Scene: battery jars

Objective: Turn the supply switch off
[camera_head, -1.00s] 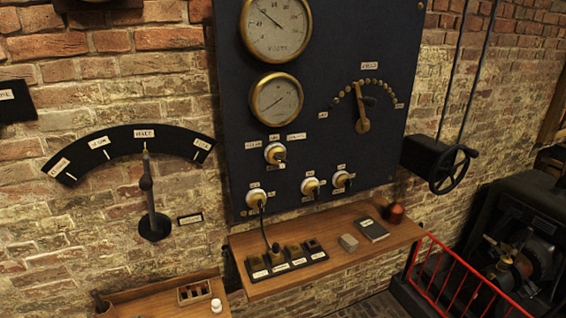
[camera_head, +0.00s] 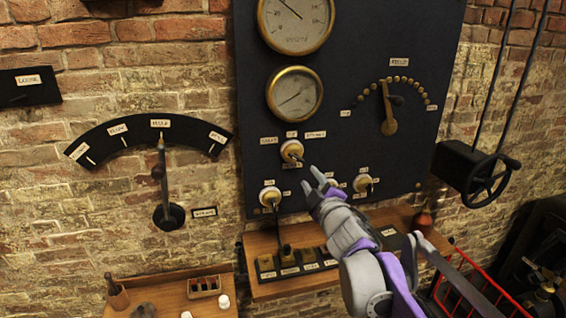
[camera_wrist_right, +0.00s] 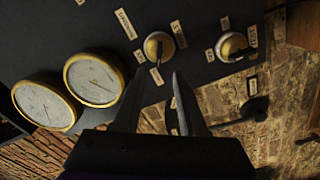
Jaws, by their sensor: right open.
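The dark wall panel (camera_head: 350,75) carries a round brass-and-white switch (camera_head: 291,153) below two gauges. Small labels sit around it, too small to read; I take it as the supply switch. Its dark lever points down and right. My right gripper (camera_head: 324,179) is open and empty, just right of and below this switch, apart from it. In the right wrist view the same switch (camera_wrist_right: 155,45) lies beyond the open fingertips (camera_wrist_right: 156,88). My left gripper is not in view.
Lower switches (camera_head: 270,196) and (camera_head: 363,183) sit on the panel; the forearm partly hides that area. A wooden shelf (camera_head: 275,289) with a labelled black block is below. A wall lever (camera_head: 161,180) stands left. A handwheel (camera_head: 484,180) and a red rail (camera_head: 480,290) are right.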

